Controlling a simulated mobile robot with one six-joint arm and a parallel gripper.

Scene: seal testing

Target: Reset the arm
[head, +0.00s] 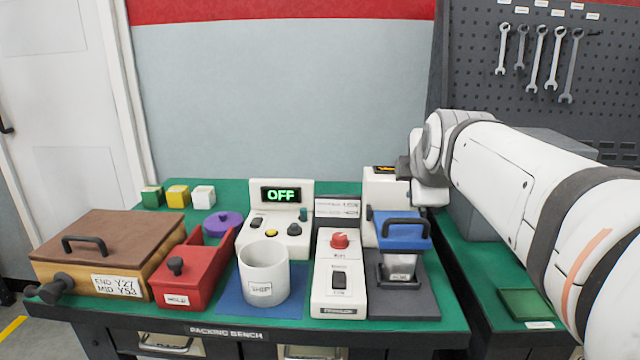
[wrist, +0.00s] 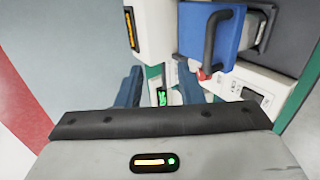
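My arm reaches in from the right in the head view. My gripper (head: 404,168) is at its end, above the back of the bench beside the white press column (head: 384,187). In the head view the fingers are small and hard to make out. In the wrist view my gripper (wrist: 160,82) shows two blue-grey fingers standing apart, with nothing held between them. The press's blue head (head: 402,232) with its dark handle is in front of and below the gripper. It also shows at the upper right of the wrist view (wrist: 228,42).
The green bench (head: 330,190) holds a display box (head: 281,215) reading OFF, a red-knob control box (head: 339,275), a white SHIP cup (head: 263,278), a red HOLD box (head: 180,290), a brown-lidded box (head: 95,245), a purple lid (head: 222,222) and small cubes (head: 178,196). Wrenches (head: 540,58) hang behind.

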